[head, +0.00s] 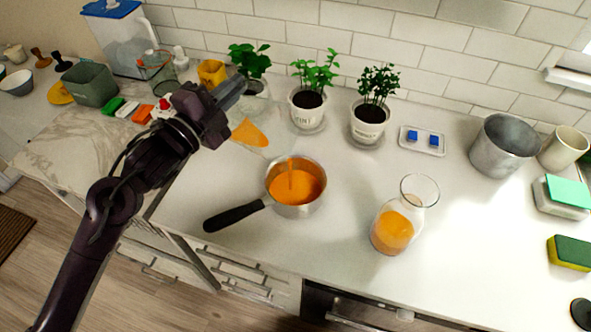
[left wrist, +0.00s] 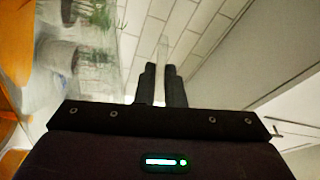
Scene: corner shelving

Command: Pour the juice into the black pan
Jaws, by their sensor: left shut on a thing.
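The pan (head: 313,205) is a silver saucepan with a black handle, standing on the white counter, with orange juice inside. My left gripper (head: 238,94) is left of and above it, shut on a clear glass vessel that is hard to make out. Orange juice (head: 249,133) lies slanted in that vessel, so it is tilted toward the pan. A thin orange stream (head: 290,172) falls into the pan. In the left wrist view the fingers (left wrist: 163,88) pinch a thin transparent wall. A second glass carafe (head: 393,230) with orange juice stands upright to the right. My right gripper is not in view.
Two potted plants (head: 307,105) (head: 369,122) stand behind the pan, and another (head: 249,60) is behind my gripper. A tray (head: 422,141) with blue cubes, a metal pot (head: 503,148) and sponges (head: 570,252) are at right. The counter between pan and carafe is clear.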

